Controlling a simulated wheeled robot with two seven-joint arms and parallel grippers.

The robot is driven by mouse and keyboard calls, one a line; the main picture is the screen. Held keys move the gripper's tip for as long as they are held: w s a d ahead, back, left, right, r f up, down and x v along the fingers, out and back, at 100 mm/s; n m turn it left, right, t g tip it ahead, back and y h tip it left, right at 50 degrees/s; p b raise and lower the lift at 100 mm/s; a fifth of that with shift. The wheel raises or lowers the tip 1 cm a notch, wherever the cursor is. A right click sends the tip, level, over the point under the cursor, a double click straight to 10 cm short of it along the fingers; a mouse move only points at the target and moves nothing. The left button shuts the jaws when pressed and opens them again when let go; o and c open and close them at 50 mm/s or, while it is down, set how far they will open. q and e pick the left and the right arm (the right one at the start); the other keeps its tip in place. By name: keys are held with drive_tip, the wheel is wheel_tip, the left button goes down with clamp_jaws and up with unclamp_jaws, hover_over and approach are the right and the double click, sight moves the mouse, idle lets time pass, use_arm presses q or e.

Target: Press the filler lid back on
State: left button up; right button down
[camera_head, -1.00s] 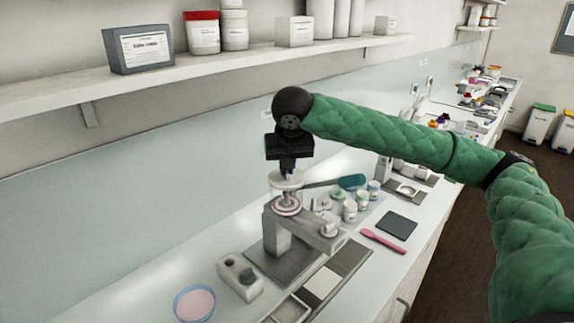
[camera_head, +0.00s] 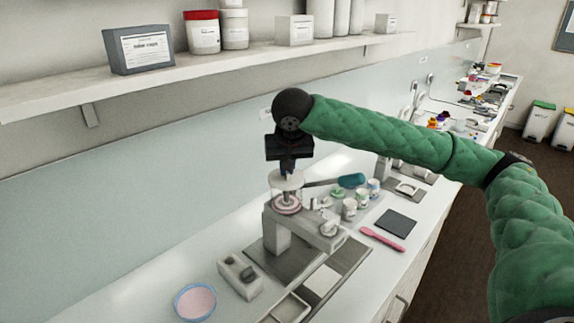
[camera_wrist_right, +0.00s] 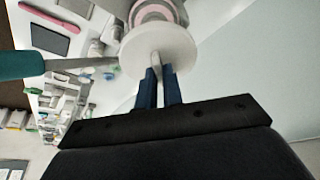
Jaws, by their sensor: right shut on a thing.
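The filler lid (camera_head: 287,181) is a pale disc with a small upright knob, held level over the filler mouth. In the right wrist view, the lid (camera_wrist_right: 176,46) covers much of the filler (camera_wrist_right: 153,12), whose pink ring shows behind it. My right gripper (camera_head: 287,170) points down from above, its blue fingers shut on the lid's knob. These fingertips also show in the wrist view (camera_wrist_right: 159,72). The filler (camera_head: 287,203) stands on the grey mill with pink inside. I cannot tell whether the lid touches its rim. My left gripper is not in view.
A teal-handled tool (camera_head: 350,181) extends right, close to the lid. Several small jars (camera_head: 349,208) stand behind the mill. A pink spatula (camera_head: 382,239) and dark pad (camera_head: 396,222) lie to the right. A pink-filled dish (camera_head: 194,302) is in front. A shelf (camera_head: 180,78) runs above.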

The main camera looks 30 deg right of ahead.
drive_tip(key=c, duration=1)
unclamp_jaws()
drive_tip(key=shift+r, duration=0.15)
drive_tip(key=shift+r+p, duration=2.15)
drive_tip(key=shift+p, duration=0.2)
clamp_jaws()
